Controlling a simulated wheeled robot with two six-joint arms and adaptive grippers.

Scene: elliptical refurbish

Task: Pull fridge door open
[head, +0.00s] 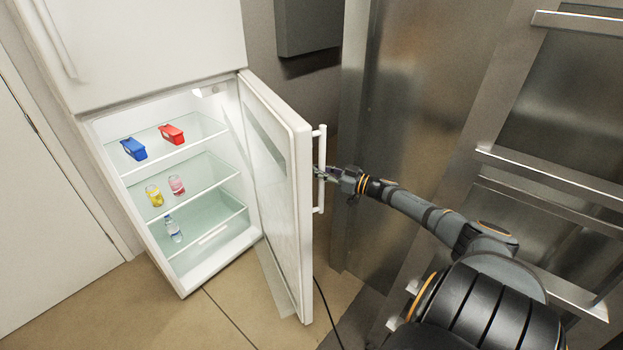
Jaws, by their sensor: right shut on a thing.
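The white fridge (190,284) stands at the left with its lower compartment exposed. Its lower door (304,230) is swung wide open toward the right, hinged on the compartment's right side. A white vertical bar handle (320,150) runs along the door's outer face. My right gripper (322,173) is at the handle's middle, shut on it; the fingertips are small and partly hidden by the bar. My left gripper is not in view.
Steel cabinets (410,90) stand close on the right. A dark cable (327,305) lies on the floor near the door.

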